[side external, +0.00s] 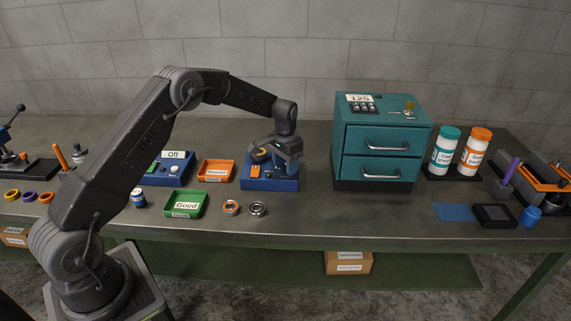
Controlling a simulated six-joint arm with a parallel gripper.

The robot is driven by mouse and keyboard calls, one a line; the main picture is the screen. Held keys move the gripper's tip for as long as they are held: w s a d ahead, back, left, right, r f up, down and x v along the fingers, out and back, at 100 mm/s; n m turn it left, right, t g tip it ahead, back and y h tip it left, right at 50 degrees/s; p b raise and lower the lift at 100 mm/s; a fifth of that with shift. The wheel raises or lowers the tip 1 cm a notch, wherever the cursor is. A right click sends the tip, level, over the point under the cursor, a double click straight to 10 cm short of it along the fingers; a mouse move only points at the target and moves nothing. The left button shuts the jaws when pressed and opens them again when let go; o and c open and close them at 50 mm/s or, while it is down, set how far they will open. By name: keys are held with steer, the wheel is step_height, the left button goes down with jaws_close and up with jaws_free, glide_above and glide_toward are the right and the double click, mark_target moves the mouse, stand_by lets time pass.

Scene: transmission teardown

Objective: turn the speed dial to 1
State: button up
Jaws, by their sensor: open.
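My gripper (288,160) is open and points down over a blue box (270,184) near the middle of the bench. A dark round part with a yellowish edge (259,154) shows at the back left of this box, beside the gripper; it may be the speed dial. Its markings are too small to read. An orange piece (256,170) sits on the front left of the box. The gripper hides the box's right part, and I cannot tell if the fingers touch anything. A second blue box (165,179) to the left carries a display reading "Off" (176,154).
A teal drawer cabinet (381,155) stands close on the right. An orange tray (216,171) and a green "Good" tray (186,204) lie to the left. Two rings (231,208) (257,209) lie in front. Two labelled bottles (445,152) (475,152) stand further right.

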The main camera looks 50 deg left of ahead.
steer(key=c, duration=0.9)
steer(key=shift+n, duration=0.3)
steer(key=n, duration=1.1)
steer(key=shift+n, duration=0.3)
stand_by(0.4)
steer(key=o, duration=0.9)
